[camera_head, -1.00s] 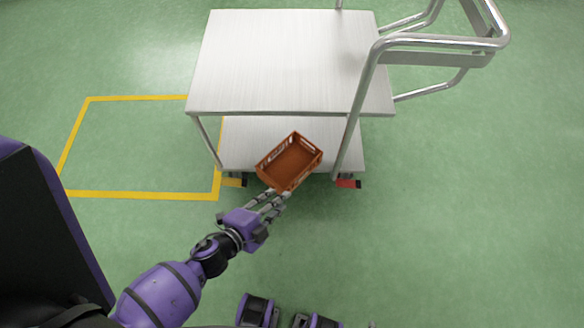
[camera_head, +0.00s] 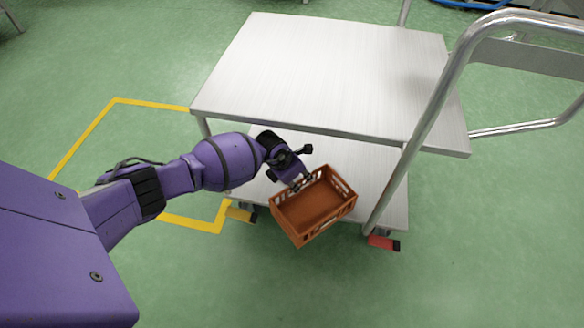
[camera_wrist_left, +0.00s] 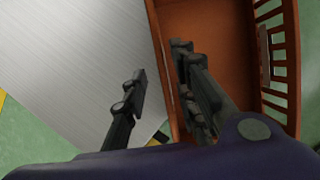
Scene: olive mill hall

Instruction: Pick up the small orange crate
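The small orange crate (camera_head: 328,224) is empty, open at the top and has slotted walls. In the head view it is at the front edge of the cart's lower shelf (camera_head: 385,180), turned at an angle and partly jutting past the edge. My left gripper (camera_head: 303,183) is at the crate's back-left wall. In the left wrist view the gripper (camera_wrist_left: 160,60) has one finger inside the crate (camera_wrist_left: 220,30) and one outside. The wall lies between the fingers, and a gap shows beside the outer finger. My right gripper is in neither current view.
The cart's metal top shelf (camera_head: 330,75) overhangs the lower one behind the crate. A tubular handle (camera_head: 440,100) rises on the right. A red-tipped caster (camera_head: 383,243) is below. Yellow floor lines (camera_head: 80,135) are at left. The green floor in front is clear.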

